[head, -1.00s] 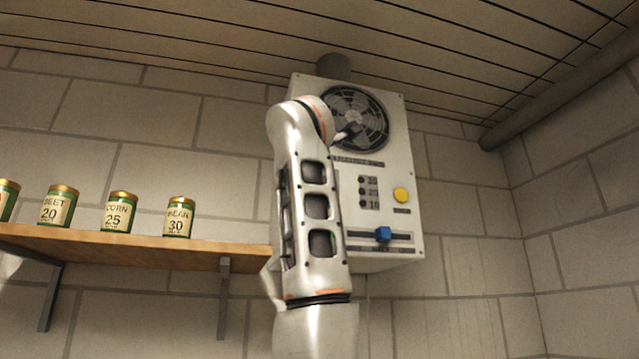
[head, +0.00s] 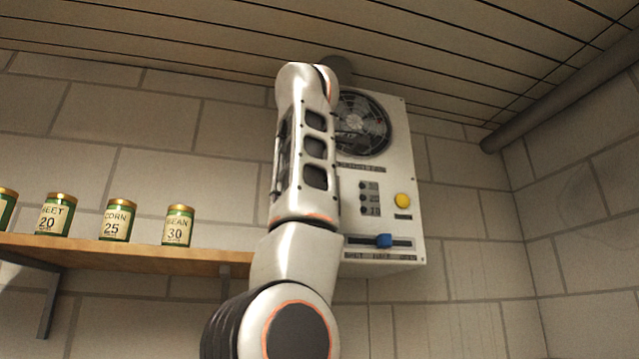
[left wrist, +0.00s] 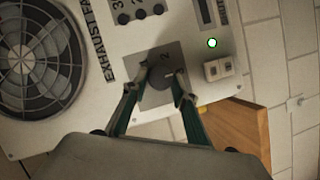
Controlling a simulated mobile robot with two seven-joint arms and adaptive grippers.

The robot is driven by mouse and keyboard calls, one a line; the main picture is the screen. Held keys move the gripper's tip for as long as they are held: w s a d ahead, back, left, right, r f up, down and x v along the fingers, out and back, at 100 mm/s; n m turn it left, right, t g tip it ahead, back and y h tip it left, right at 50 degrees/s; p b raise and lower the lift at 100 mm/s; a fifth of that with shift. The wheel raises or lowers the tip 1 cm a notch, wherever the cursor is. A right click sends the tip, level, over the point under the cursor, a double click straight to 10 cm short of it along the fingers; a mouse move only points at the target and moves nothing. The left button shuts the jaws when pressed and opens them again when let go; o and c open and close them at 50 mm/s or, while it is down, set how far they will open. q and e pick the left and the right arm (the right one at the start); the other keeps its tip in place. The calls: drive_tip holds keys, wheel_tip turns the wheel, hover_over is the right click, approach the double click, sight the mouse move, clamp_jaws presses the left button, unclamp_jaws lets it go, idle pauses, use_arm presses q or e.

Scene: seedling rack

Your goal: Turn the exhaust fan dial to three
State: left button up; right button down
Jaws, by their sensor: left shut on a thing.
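The exhaust fan dial (left wrist: 158,95) is a dark round knob on a grey plate in the left wrist view. A numeral 2 stands just above it, and a small light mark on the knob lies near that numeral. My left gripper (left wrist: 161,88) is shut on the dial, one fingertip on each side. In the head view, my arm covers the dial and the left gripper. The white control box (head: 385,255) shows beside the arm. My right gripper is not in view.
The box carries a fan grille (head: 363,122), a yellow button (head: 402,200) and a blue slider (head: 384,240). A wooden shelf (head: 130,252) with several labelled cans stands left of my arm. A green light (left wrist: 211,43) and a pale switch (left wrist: 218,68) are near the dial.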

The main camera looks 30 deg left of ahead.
use_arm(q)
drive_tip(key=shift+r+m, duration=0.1)
drive_tip(key=shift+m, duration=0.2)
idle(0.4)
drive_tip(key=o, duration=1.1)
drive_tip(key=shift+v, duration=3.75)
drive_tip(key=shift+w, duration=0.1)
